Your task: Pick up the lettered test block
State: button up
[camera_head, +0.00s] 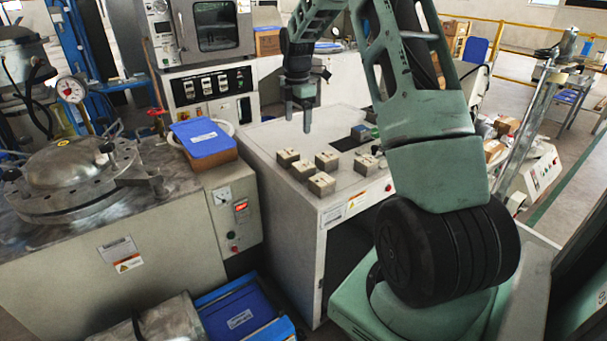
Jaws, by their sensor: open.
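Several small beige blocks stand on the white cabinet top (258,137), among them a left block (287,159), a front block (321,184), a middle block (327,160) and a right block (366,165). Dark marks show on their tops, but they are too small to read, so I cannot tell which is the lettered test block. My gripper (298,123) points down with its two fingers apart. It is empty, above the cabinet top and behind the blocks in the picture.
A dark greenish block (361,133) sits farther back on the cabinet, close to my arm. A blue folder (202,137) on a box and a metal pressure vessel (75,175) stand to the left. An oven (215,27) is behind. The cabinet's left top is clear.

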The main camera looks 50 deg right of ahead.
send_near(304, 165)
jog(key=f, duration=0.3)
jog(key=a+f, duration=0.1)
jog(key=f, duration=0.1)
jog(key=shift+w+f, duration=0.15)
jog(key=shift+f, duration=0.05)
jog(key=shift+d+f+p, duration=0.25)
jog(key=shift+f+p, duration=0.1)
jog(key=shift+f, duration=0.95)
jog(key=shift+d+f+p, duration=0.2)
jog(key=shift+f+p, duration=0.1)
jog(key=shift+f, duration=1)
jog(key=c, duration=1.3)
